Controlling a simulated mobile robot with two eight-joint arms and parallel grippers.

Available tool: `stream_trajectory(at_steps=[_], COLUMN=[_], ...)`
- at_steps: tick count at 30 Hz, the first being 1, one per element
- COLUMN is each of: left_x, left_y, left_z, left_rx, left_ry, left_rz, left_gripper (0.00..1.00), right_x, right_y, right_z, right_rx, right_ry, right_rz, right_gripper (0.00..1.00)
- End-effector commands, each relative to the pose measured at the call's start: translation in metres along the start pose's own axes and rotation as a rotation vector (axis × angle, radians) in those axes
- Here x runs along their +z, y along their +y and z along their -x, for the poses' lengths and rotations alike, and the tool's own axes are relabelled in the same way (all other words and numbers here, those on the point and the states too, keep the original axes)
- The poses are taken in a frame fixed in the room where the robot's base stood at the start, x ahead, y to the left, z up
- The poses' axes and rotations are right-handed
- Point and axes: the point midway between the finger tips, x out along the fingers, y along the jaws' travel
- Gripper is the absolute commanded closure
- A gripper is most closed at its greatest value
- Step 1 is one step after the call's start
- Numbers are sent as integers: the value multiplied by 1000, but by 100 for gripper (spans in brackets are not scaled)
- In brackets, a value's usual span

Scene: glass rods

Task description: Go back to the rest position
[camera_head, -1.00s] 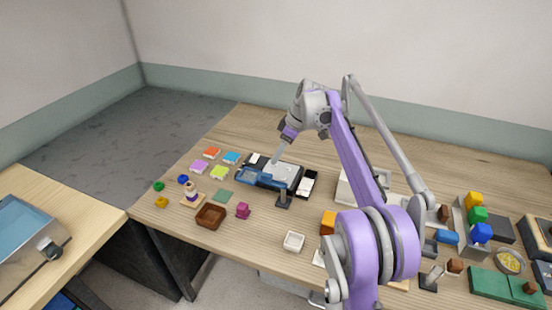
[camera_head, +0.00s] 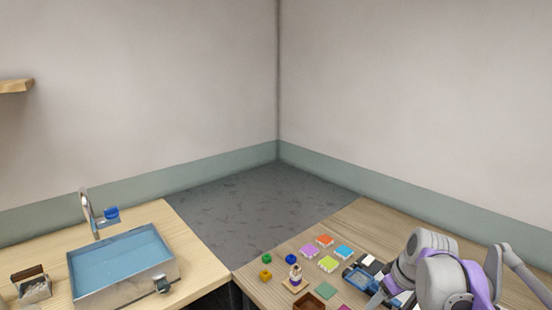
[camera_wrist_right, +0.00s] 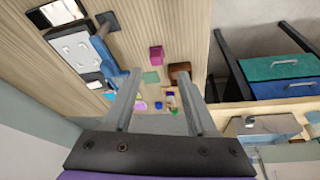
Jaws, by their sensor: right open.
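My right arm comes in at the lower right of the head view. My right gripper (camera_wrist_right: 163,82) shows in the wrist view with its two grey fingers apart and nothing between them. It is above the wooden table, near the blue and black device (camera_wrist_right: 105,50) with a white plate on it. In the head view the blue part of that device (camera_head: 358,280) is partly covered by my arm. My left gripper is in neither view.
Coloured tiles (camera_head: 324,241), small blocks (camera_head: 266,258), a figure on a stand (camera_head: 295,277) and a brown bowl (camera_head: 308,304) are on the table. A sink (camera_head: 122,262) with a tap is on the left counter. Grey floor separates the surfaces at the back.

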Motion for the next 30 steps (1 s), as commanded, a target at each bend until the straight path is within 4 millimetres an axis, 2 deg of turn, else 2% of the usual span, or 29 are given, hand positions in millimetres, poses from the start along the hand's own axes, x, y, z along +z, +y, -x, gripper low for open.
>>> stream_trajectory(at_steps=[1,6,12,15,18,21,30], left_x=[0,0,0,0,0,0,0], left_y=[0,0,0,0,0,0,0], left_z=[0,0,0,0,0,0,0], left_rx=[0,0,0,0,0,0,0], left_ry=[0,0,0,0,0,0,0], left_rz=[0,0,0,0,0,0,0], left_gripper=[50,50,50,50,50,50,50], right_x=[18,78,156,186,205,214,215], right_y=[-23,-82,-136,-152,-161,-165,-166], right_z=[0,-9,-34,-46,-55,-60,-60], right_rx=[15,73,124,140,147,152,153], right_ry=[1,22,71,93,110,118,119], right_rz=[-29,-150,-280,-328,-359,-375,-380], right_gripper=[43,43,43,43,43,43,43])
